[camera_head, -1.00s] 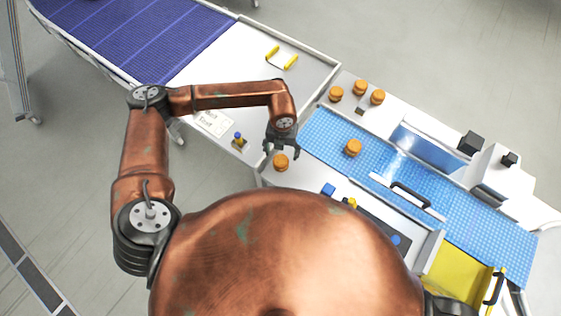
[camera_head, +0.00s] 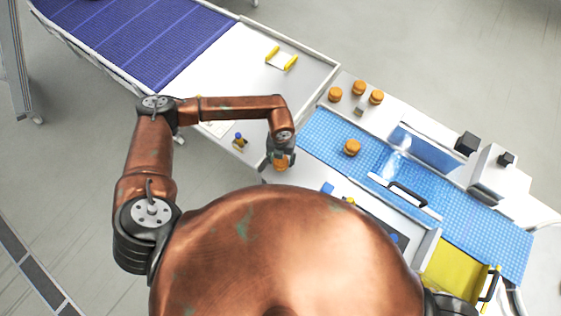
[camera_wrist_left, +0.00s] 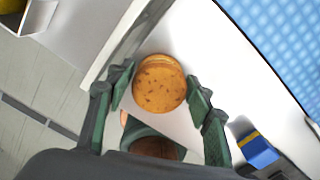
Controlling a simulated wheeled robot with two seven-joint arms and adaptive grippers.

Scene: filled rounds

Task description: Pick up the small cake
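The small cake (camera_wrist_left: 160,84) is a round, orange-brown, speckled piece seen from above in the left wrist view. It stands on the white surface near the counter's corner and also shows in the head view (camera_head: 281,163), partly covered by my gripper. My left gripper (camera_head: 279,160) is lowered over it, with one dark green finger on each side. In the left wrist view the left gripper (camera_wrist_left: 160,88) is open around the cake; a narrow gap shows at the left finger, and the right finger looks very close or touching. My right gripper is not in view.
Another round cake (camera_head: 352,147) sits on the blue belt (camera_head: 325,135), and several more cakes (camera_head: 359,88) stand beyond it. A blue-and-yellow block (camera_wrist_left: 258,150) lies right of the gripper.

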